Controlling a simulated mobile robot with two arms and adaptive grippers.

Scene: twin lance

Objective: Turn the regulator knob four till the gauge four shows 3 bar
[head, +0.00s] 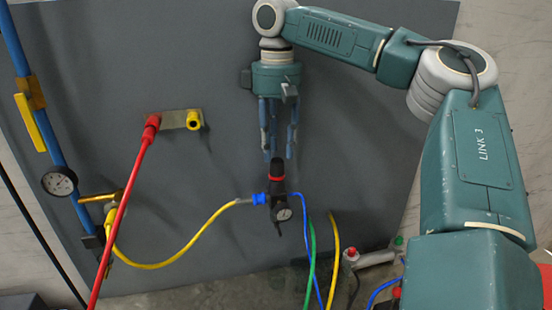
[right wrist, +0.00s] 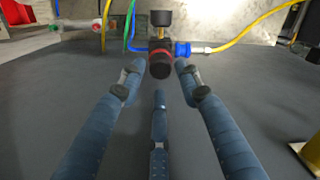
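A black regulator knob (head: 277,166) with a red ring tops a small regulator on the grey panel. It also shows in the right wrist view (right wrist: 159,70), just beyond the fingertips. A small round gauge (head: 284,213) sits on the regulator's lower side; its reading is too small to tell. No number is readable on either. My right gripper (head: 279,154) points down at the knob, its three blue fingers spread and empty; I cannot tell whether they touch it. My left gripper is out of view.
A blue fitting (head: 260,199) joins a yellow hose (head: 190,257) to the regulator. Blue and green hoses hang below it. A red hose (head: 122,215) runs from a bracket at left. A blue pipe (head: 40,110) carries another gauge (head: 59,181).

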